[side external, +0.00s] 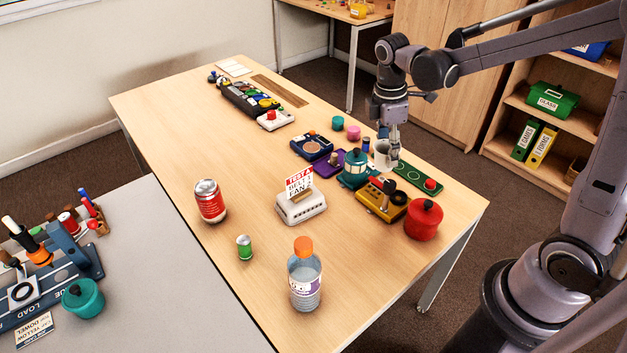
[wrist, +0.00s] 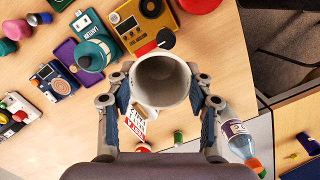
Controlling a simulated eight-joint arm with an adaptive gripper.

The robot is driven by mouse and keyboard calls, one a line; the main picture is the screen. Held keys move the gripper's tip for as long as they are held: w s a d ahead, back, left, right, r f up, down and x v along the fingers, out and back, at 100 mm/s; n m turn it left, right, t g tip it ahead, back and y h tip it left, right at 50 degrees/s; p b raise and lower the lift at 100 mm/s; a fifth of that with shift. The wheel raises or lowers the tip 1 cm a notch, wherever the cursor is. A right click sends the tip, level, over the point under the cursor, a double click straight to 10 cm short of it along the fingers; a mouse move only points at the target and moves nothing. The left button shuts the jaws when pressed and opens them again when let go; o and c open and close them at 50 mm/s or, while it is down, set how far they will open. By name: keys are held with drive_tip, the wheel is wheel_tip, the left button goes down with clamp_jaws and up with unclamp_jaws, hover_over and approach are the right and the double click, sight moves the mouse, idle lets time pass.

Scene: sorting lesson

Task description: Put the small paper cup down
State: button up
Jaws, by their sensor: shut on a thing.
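The small paper cup (side external: 384,156) is white and hangs upright in my gripper (side external: 392,146), over the right part of the wooden table. In the wrist view the cup (wrist: 162,82) shows its open mouth toward the camera, and it looks empty inside. The two fingers of my gripper (wrist: 162,92) are shut on the cup's sides. In the side view the cup is close to the teal lantern (side external: 355,170) and the green board (side external: 416,178). I cannot tell the gap between the cup's base and the table.
A yellow device (side external: 381,203) and a red pot (side external: 423,220) stand near the table's right edge. A card stand (side external: 300,207), a red can (side external: 210,201), a small green can (side external: 244,247) and a bottle (side external: 304,275) stand nearer the front. Bare wood (side external: 245,170) lies left of centre.

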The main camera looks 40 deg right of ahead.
drive_tip(key=s+d+n, duration=0.2)
drive_tip(key=d, duration=2.4)
drive_tip(key=w+a+f, duration=0.2)
drive_tip(key=w+f, duration=0.1)
drive_tip(key=f, duration=0.1)
drive_tip(key=w+a+f, duration=0.1)
drive_tip(key=w+f, duration=0.2)
drive_tip(key=f, duration=0.1)
drive_tip(key=w+a+f, duration=0.2)
drive_tip(key=w+f, duration=0.2)
drive_tip(key=shift+w+a+f, duration=0.1)
drive_tip(key=shift+a, duration=0.2)
drive_tip(key=shift+f, duration=2.05)
drive_tip(key=shift+f, duration=0.1)
drive_tip(key=o, duration=0.7)
